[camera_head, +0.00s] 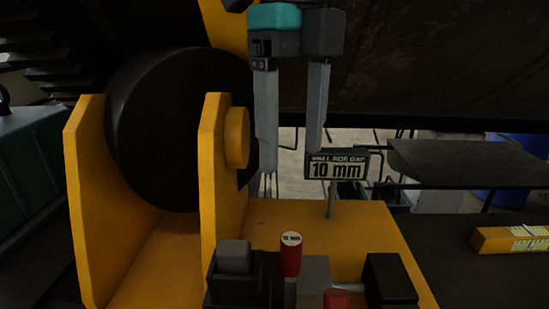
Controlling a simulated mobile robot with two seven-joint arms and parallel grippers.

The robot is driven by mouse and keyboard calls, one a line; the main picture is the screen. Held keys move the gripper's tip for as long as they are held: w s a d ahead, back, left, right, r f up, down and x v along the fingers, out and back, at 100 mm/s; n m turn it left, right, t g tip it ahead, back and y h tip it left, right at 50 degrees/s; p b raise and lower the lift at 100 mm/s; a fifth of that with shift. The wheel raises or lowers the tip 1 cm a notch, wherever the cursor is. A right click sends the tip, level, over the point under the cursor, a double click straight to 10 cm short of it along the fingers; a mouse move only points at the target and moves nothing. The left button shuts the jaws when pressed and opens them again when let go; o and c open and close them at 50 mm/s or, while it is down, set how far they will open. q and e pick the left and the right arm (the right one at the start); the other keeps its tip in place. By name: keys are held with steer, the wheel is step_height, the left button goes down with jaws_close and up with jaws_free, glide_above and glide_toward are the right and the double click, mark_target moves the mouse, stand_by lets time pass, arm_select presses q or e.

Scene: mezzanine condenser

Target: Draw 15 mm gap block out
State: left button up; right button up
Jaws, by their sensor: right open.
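A red handle with a white label on its top (290,254) stands upright in a dark holder (262,290) at the bottom middle. The label's print is too small to read surely, so I cannot tell whether this is the 15 mm gap block. A second red piece (337,299) shows at the bottom edge, mostly cut off. My right gripper (291,161) hangs pointing down above the red handle, open and empty, with a clear space between it and the handle. My left gripper is not in view.
A sign reading "WALL SIDE GAP 10 mm" (337,165) stands on a post close by the right gripper's fingers. A yellow bracket (212,190) with a large black roller (160,130) is at left. Black blocks (388,282) flank the handle. A yellow bar (511,239) lies at right.

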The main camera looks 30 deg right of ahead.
mark_target(291, 238)
steer(key=f, duration=1.3)
steer(key=shift+s+f, duration=0.2)
steer(key=shift+f, duration=0.1)
steer(key=shift+f+p, duration=0.3)
steer(key=shift+f, duration=0.35)
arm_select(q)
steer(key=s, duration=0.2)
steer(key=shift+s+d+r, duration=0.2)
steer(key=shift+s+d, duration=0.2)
arm_select(e)
steer(key=shift+f, duration=0.15)
jaws_close()
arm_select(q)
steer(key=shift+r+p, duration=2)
arm_select(e)
steer(key=shift+r, duration=3.8)
